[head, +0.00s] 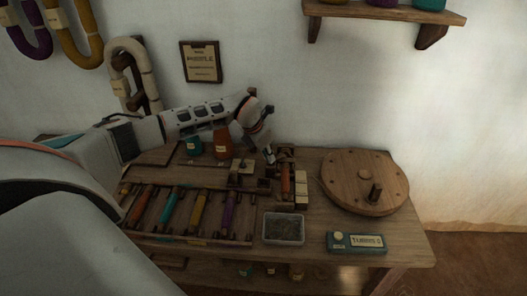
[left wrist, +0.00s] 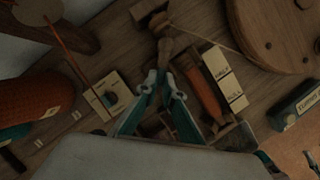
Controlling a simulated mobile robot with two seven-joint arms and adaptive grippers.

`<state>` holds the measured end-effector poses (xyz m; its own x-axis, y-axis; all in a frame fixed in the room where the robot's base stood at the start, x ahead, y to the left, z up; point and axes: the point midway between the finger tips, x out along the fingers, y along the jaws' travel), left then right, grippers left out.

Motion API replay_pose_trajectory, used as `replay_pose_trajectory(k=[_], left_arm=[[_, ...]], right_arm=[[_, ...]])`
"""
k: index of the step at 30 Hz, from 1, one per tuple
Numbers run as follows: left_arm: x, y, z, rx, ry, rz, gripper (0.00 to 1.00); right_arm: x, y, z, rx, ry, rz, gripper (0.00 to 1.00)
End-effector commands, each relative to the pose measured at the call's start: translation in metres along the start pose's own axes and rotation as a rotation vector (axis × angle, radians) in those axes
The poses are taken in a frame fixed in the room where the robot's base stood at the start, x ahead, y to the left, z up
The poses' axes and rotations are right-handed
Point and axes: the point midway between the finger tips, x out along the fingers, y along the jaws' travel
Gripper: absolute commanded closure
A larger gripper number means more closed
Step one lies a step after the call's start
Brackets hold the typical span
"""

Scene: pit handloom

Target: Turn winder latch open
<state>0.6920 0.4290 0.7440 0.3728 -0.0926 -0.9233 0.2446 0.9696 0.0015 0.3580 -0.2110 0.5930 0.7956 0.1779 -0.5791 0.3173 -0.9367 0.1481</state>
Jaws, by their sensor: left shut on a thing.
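The bobbin winder (head: 286,178) sits on the wooden bench, with an orange-red bobbin (left wrist: 203,92) lying in it beside cream blocks (left wrist: 226,78) marked with words. A small brown wooden latch (left wrist: 166,45) stands at the winder's end in the left wrist view. My left gripper (head: 269,155) reaches down over the winder's back left side. In the left wrist view its teal fingertips (left wrist: 163,76) close together at the latch's near end, shut on it. The fingers hide part of the latch. My right gripper is in neither view.
A round wooden wheel (head: 365,181) with a peg stands right of the winder. A teal counter box (head: 357,242) and a grey tray (head: 284,228) lie in front. A rack (head: 186,212) of colored bobbins is at left; an orange cone (head: 222,142) stands behind.

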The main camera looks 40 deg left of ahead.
Motion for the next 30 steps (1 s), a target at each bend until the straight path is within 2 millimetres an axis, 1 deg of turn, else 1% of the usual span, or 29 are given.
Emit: replay_pose_trajectory(k=[1, 12, 18, 24, 30], left_arm=[[-0.008, -0.003, 0.004, -0.039, -0.005, 0.017, 1.00], [-0.003, -0.007, 0.003, -0.363, 0.001, 0.150, 1.00], [-0.001, -0.008, 0.003, -0.519, 0.002, 0.214, 1.00], [0.001, -0.009, 0.003, -0.639, 0.004, 0.263, 1.00], [0.002, -0.009, 0.002, -0.713, 0.004, 0.294, 1.00]], right_arm=[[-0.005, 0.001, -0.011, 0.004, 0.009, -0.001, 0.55], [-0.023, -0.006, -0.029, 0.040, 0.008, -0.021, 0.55], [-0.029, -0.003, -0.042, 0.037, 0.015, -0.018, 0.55], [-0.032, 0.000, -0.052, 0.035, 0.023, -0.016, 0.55], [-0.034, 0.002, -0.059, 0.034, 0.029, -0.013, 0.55]])
